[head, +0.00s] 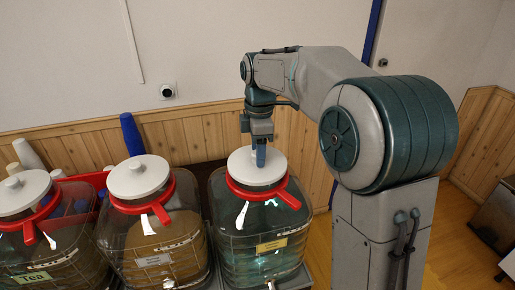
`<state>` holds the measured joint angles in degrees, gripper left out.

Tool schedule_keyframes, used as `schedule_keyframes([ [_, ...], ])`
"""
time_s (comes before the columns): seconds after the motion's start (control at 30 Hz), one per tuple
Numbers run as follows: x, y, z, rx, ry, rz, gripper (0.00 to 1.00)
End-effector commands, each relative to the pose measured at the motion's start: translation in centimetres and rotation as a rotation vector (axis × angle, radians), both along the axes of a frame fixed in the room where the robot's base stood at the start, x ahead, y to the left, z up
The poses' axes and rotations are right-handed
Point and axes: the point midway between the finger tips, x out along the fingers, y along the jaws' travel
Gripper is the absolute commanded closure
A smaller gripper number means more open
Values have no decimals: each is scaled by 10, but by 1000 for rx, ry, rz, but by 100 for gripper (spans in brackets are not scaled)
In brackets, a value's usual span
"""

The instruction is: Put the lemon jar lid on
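A glass jar (262,222) with a red collar and a yellow label stands at the right of the row. The label's text is too small to read, so I cannot confirm it is the lemon jar. A white lid (238,170) sits at this jar's mouth, level and inside the red collar (284,188); I cannot tell if it is fully seated. My gripper (260,157) points down at the middle of this lid. Its fingers cover the place where the other lids have a knob, so whether it grips a knob is hidden.
A jar with brown contents (150,238) and a white lid (138,175) stands in the middle. A jar labelled Tea (38,262) with its own lid (22,192) is at left. Behind them are a red crate (97,179) and a blue cylinder (130,133). The wall is close behind.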

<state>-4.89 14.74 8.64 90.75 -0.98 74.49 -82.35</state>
Motion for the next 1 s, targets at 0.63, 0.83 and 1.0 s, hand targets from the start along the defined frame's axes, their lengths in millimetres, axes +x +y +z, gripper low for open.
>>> schedule_keyframes([
  [0.63, 1, -2, 100, 0, -3, 0, 49],
  [0.83, 1, -2, 127, 0, -2, 0, 49],
  [1.0, 0, -3, 137, 0, 0, 0, 49],
])
